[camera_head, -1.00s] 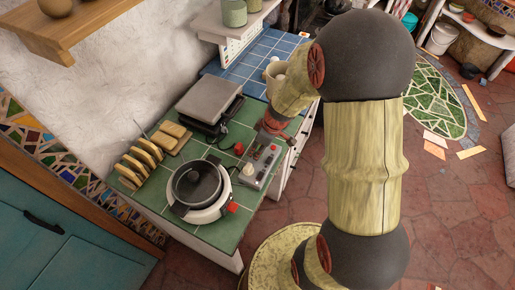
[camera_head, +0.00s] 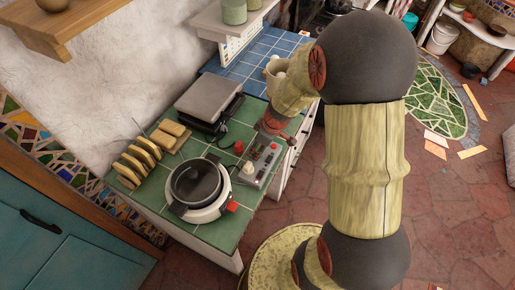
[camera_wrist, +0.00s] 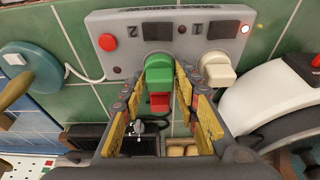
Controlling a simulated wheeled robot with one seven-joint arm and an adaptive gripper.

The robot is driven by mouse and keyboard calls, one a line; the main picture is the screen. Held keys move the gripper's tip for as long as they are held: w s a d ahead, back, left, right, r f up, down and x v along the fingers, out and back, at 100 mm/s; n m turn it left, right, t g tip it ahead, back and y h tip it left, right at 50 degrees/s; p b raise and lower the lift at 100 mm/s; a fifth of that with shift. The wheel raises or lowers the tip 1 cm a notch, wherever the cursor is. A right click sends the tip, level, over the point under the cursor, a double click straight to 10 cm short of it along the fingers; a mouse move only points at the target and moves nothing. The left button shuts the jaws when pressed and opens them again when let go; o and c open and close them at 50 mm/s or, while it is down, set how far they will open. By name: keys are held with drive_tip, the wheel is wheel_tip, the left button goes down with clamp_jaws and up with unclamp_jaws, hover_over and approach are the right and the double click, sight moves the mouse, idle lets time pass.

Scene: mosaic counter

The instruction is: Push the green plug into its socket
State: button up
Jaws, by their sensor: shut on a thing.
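The green plug (camera_wrist: 159,68) shows in the wrist view, with a red part below it. My gripper (camera_wrist: 161,85) is shut on the plug, with one finger on each side. The plug is at the lower edge of the grey socket strip (camera_wrist: 128,55), below a dark switch; I cannot tell how deep it sits, and its socket is hidden behind it. In the head view the strip (camera_head: 262,165) lies on the green tiled counter, and my wrist is above its far end. The fingers and plug are not clear there.
A white plug (camera_wrist: 215,68) is beside the green one on the strip, near a lit red lamp. A red button (camera_wrist: 107,42) is at the other end. A round white cooker (camera_head: 199,213), a grey press (camera_head: 208,98) and a toast rack (camera_head: 141,160) crowd the counter.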

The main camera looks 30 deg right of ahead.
drive_tip(key=shift+f, duration=0.15)
drive_tip(key=o, duration=1.1)
drive_tip(key=shift+o, duration=0.2)
drive_tip(key=v, duration=1.2)
